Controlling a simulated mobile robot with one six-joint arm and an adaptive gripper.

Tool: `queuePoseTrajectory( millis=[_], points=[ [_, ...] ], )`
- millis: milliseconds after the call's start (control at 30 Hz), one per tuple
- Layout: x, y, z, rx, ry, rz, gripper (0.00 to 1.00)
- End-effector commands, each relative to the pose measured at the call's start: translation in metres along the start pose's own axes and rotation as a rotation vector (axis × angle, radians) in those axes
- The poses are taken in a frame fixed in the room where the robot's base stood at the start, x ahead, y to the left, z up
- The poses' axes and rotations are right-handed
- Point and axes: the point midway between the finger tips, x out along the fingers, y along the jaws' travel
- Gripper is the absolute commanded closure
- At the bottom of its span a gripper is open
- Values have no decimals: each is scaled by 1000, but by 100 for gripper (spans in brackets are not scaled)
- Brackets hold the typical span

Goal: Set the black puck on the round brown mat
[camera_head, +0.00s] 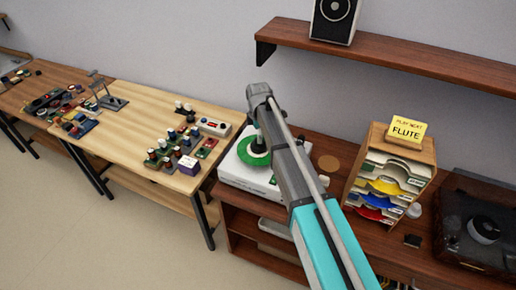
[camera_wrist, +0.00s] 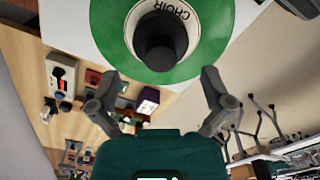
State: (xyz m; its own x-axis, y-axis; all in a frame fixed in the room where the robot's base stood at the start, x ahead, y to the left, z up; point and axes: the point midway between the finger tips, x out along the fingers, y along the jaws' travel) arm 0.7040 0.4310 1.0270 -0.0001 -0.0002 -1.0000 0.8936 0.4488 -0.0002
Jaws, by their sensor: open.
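The black puck (camera_wrist: 160,42) stands at the centre of a green record (camera_wrist: 108,38) labelled CHOIR in the wrist view. In the head view the green record (camera_head: 246,158) lies on a white turntable (camera_head: 233,177), and my arm hides much of the puck. My gripper (camera_wrist: 160,75) is open and empty; its two fingers spread wide just short of the puck in the wrist view. It does not hold the puck. The round brown mat (camera_head: 329,163) lies bare on the brown cabinet top, right of my arm.
A wooden sorter (camera_head: 370,150) with coloured sleeves and a yellow FLUTE card (camera_head: 406,129) stands right of the mat. A dark-lidded turntable (camera_head: 480,228) is at far right. A wall shelf (camera_head: 400,62) with a speaker (camera_head: 334,20) is above. A light table (camera_head: 140,140) is at left.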

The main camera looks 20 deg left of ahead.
Motion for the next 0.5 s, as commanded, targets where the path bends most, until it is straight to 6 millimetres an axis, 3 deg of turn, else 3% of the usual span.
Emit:
queuePoseTrajectory(
  millis=[500],
  points=[
    [4,0,0,0,0,0,0]
  ],
)
